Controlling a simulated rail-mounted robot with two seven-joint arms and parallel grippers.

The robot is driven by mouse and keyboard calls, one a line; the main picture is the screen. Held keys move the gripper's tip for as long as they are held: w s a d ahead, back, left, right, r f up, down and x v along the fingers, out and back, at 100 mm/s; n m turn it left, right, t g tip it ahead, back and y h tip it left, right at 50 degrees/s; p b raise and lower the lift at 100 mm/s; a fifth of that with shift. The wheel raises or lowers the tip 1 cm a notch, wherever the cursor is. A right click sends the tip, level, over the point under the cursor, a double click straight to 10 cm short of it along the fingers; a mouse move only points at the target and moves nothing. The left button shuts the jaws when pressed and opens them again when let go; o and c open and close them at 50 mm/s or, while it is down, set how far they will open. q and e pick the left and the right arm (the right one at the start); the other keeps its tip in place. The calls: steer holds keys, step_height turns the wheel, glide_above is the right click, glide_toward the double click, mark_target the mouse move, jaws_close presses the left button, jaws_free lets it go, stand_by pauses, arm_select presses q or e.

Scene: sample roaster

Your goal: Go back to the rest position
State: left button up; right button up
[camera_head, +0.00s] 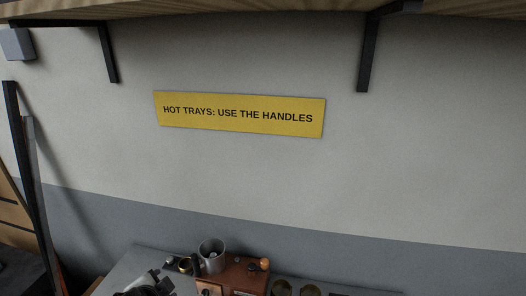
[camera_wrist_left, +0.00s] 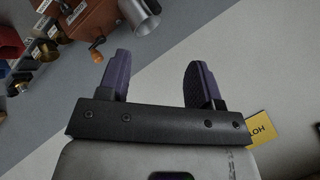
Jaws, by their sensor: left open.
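My left gripper (camera_wrist_left: 156,68) shows in the left wrist view, its two purple fingers wide apart with nothing between them. It is apart from the small red-brown roaster (camera_wrist_left: 92,18), which appears beyond the fingertips at the top left. The roaster also shows at the bottom of the head view (camera_head: 245,276), with a grey metal cylinder (camera_head: 211,250) and an orange knob (camera_head: 265,262). A dark shape (camera_head: 150,286) is cut off at the bottom edge of the head view; I cannot tell whether it is my gripper. My right gripper is in neither view.
A grey worktop (camera_head: 125,272) carries the roaster, with small brass and dark parts beside it. A yellow sign (camera_head: 240,114) reading "HOT TRAYS: USE THE HANDLES" is on the wall. A wooden shelf (camera_head: 240,9) on black brackets (camera_head: 367,55) overhangs. Dark upright posts stand at left.

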arm_select(q)
steer(key=s+d+f+n+g+h, duration=0.1)
steer(key=s+f+n+g, duration=0.15)
steer(key=s+f, duration=0.65)
steer(key=s+d+f+n+g, duration=0.1)
steer(key=s+f+n+g, duration=0.3)
steer(key=s, duration=0.9)
steer(key=s+d+f+n+t+h, duration=0.1)
steer(key=s+f, duration=0.7)
steer(key=s, duration=0.3)
step_height(320, 180, up, 21)
steer(key=p, duration=2.1)
steer(key=shift+s+a+r+g, duration=0.2)
steer(key=shift+s+g, duration=0.05)
steer(key=shift+g, duration=0.1)
